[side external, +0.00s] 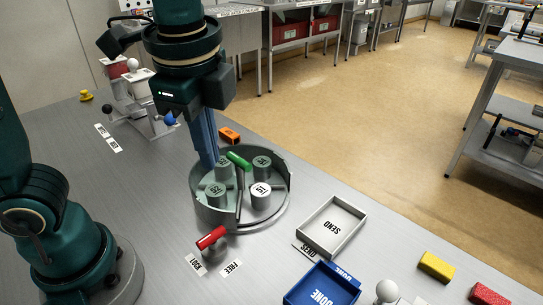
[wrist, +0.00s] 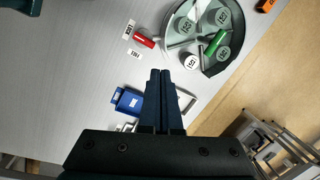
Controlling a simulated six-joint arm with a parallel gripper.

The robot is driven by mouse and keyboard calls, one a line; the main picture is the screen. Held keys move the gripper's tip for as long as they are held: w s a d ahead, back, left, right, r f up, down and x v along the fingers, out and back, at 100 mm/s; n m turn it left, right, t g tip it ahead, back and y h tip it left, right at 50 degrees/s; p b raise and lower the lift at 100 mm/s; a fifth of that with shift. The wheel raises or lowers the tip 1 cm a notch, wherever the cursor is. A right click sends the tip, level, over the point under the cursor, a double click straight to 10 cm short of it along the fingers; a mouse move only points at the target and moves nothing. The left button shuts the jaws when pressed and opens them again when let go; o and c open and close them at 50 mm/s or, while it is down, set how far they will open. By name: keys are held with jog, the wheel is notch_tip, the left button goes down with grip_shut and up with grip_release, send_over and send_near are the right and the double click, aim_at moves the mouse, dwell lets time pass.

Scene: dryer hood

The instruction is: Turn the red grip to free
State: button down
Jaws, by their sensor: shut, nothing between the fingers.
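The red grip (side external: 211,238) sits on a small round grey post in front of the round dryer. Two white labels lie beside it, a left one (side external: 196,264) that seems to read LOCK and one reading FREE (side external: 231,268). In the wrist view the red grip (wrist: 145,41) lies between the two labels; I cannot tell exactly which it points to. My gripper (side external: 212,164) is shut and empty, pointing down at the dryer's back left, apart from the red grip. Its closed fingers (wrist: 160,73) show in the wrist view, with the grip beyond them.
The round grey dryer (side external: 212,220) holds several numbered cylinders and has a green handle (side external: 239,161). A grey SEND tray (side external: 345,254) and a blue DONE tray (side external: 335,292) stand to the right. Yellow (side external: 437,265) and red (side external: 487,295) blocks lie near the table edge.

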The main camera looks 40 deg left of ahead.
aim_at(212, 241)
jog(key=d+f+m+g+y, duration=0.1)
jog(key=d+f+m+y, duration=0.1)
jog(key=d+f+m, duration=0.5)
jog(key=shift+n, duration=0.9)
jog(key=x, duration=0.8)
jog(key=shift+s+d+f, duration=0.2)
jog(key=shift+s+d, duration=0.1)
jog(key=shift+s, duration=0.1)
jog(key=a, duration=0.3)
jog(key=shift+w+f, duration=0.1)
jog(key=shift+f, duration=0.2)
jog(key=shift+a+f, duration=0.1)
jog(key=shift+a, duration=0.35)
